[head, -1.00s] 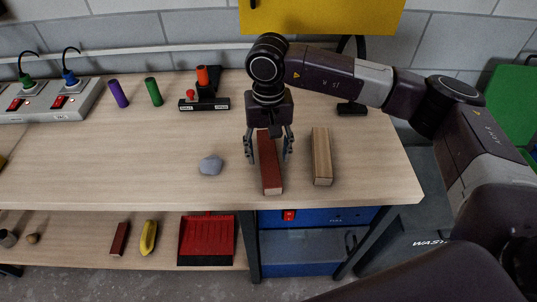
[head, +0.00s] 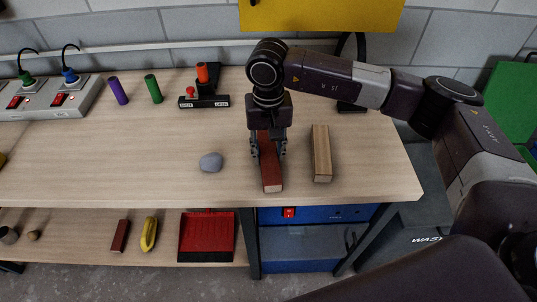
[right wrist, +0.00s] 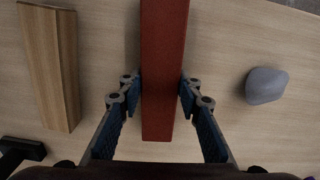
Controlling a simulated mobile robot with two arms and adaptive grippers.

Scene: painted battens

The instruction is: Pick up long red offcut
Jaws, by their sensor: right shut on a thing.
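The long red offcut (head: 271,176) lies on the wooden bench top, its near end toward the front edge. My right gripper (head: 269,150) comes down over it from above and is shut on its sides. In the right wrist view the red offcut (right wrist: 165,70) runs between the two fingers of my right gripper (right wrist: 161,92), with a pad against each side. The offcut's far part is hidden under the gripper in the head view. I cannot tell any gap between the offcut and the bench. My left gripper is not in view.
A plain wood batten (head: 321,153) lies close to the right, and a grey stone (head: 211,162) to the left. A shorter red piece (head: 121,236), a yellow banana-like thing (head: 149,234) and a red dustpan (head: 207,238) are on the lower shelf. The left bench front is clear.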

